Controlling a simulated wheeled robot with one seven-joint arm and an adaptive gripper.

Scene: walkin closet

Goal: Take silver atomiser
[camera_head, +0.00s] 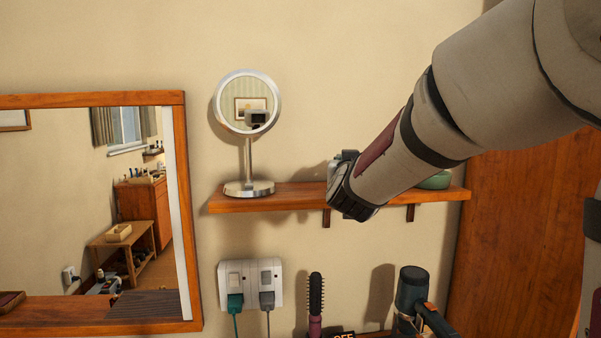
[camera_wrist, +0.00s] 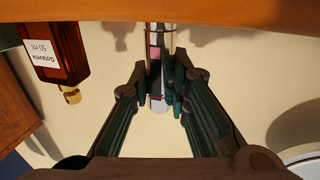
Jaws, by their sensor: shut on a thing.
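The silver atomiser (camera_wrist: 157,102) is a slim shiny cylinder with a pinkish reflection, in the upper middle of the wrist view, which looks upside down. My gripper (camera_wrist: 164,82) is shut on it, with one dark green finger on each side. One end of the atomiser meets the shelf's edge in the picture; I cannot tell whether it rests on the shelf or is clear of it. In the head view my wrist hides the fingers and most or all of the atomiser.
An amber bottle (camera_wrist: 50,45) with a white label and gold cap stands beside the atomiser. The wooden shelf (camera_head: 295,199) also holds a round mirror (camera_head: 247,103) and a green item (camera_head: 436,181). Below are a socket (camera_head: 250,284), a brush (camera_head: 316,300) and a hairdryer (camera_head: 412,295).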

